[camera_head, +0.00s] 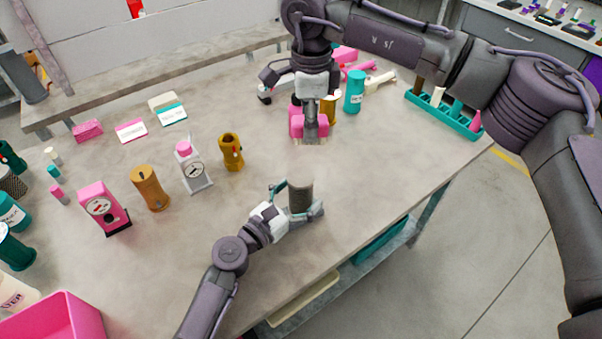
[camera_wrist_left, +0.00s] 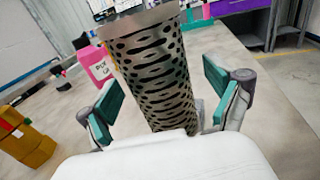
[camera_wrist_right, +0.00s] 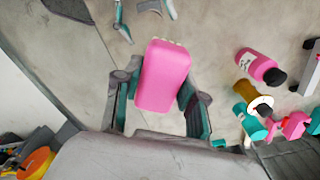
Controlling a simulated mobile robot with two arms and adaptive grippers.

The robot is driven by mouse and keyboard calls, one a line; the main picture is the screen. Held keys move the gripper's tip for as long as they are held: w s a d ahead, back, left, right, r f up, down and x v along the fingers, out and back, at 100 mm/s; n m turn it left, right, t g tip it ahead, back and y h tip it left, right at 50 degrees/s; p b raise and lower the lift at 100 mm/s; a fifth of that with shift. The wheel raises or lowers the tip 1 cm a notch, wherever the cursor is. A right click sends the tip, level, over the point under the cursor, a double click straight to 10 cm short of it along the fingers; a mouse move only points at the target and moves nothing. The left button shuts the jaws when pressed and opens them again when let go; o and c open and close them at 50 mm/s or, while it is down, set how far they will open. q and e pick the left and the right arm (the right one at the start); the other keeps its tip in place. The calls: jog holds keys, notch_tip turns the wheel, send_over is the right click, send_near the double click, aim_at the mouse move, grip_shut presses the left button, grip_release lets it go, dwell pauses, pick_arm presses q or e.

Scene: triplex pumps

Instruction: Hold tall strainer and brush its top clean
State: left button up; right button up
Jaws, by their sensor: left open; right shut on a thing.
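The tall strainer (camera_head: 300,194), a grey perforated metal cylinder, stands upright on the table. It fills the middle of the left wrist view (camera_wrist_left: 158,75). My left gripper (camera_head: 298,201) is open, with its teal finger pads (camera_wrist_left: 162,98) on either side of the strainer. Gaps show between pads and strainer in the left wrist view. My right gripper (camera_wrist_right: 158,100) is shut on a pink brush (camera_wrist_right: 163,75). In the head view the brush (camera_head: 309,123) hangs behind and above the strainer, apart from it, with pale bristles at its lower edge.
Left of the strainer stand a mustard holder (camera_head: 231,152), a white gauge with pink top (camera_head: 192,166), a brown cylinder (camera_head: 150,188) and a pink gauge (camera_head: 102,206). A teal bottle (camera_head: 355,91) and a teal rack (camera_head: 445,114) stand behind. The table right of the strainer is bare.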

pick_arm(q)
jog(key=v, duration=1.1)
jog(key=shift+s+a, duration=0.2)
jog(key=shift+s, duration=0.1)
